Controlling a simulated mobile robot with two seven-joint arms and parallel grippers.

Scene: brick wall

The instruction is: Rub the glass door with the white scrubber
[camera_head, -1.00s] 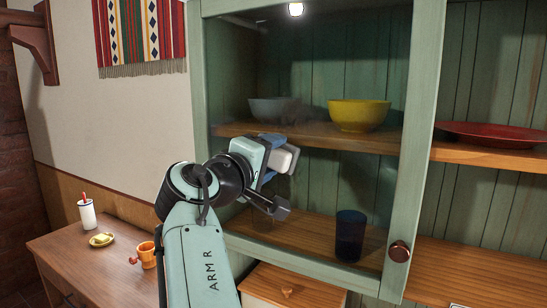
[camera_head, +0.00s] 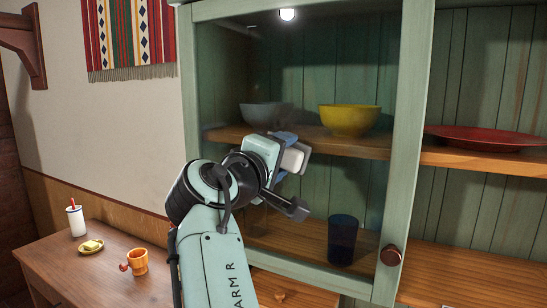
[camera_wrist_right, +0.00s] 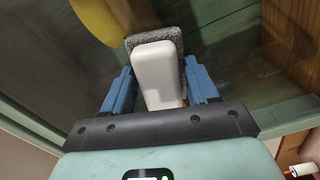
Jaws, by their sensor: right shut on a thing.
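The glass door (camera_head: 361,184) has a green frame and a round dark red knob on its lower right. It covers the left part of the cabinet. My right gripper (camera_head: 287,150) is in front of the glass, at about the height of the upper shelf. It is shut on the white scrubber (camera_head: 294,158), which has a white handle and a grey fuzzy pad. In the right wrist view the scrubber (camera_wrist_right: 158,75) sits between the two blue fingers, with its grey pad facing away from the gripper. I cannot tell whether the pad touches the glass. My left gripper is not in view.
Behind the glass are a grey bowl (camera_head: 266,115), a yellow bowl (camera_head: 348,120) and a dark blue cup (camera_head: 341,240). A red plate (camera_head: 485,138) lies on the open shelf at right. An orange mug (camera_head: 138,262), a small yellow dish (camera_head: 91,247) and a white holder (camera_head: 76,221) stand on the left counter.

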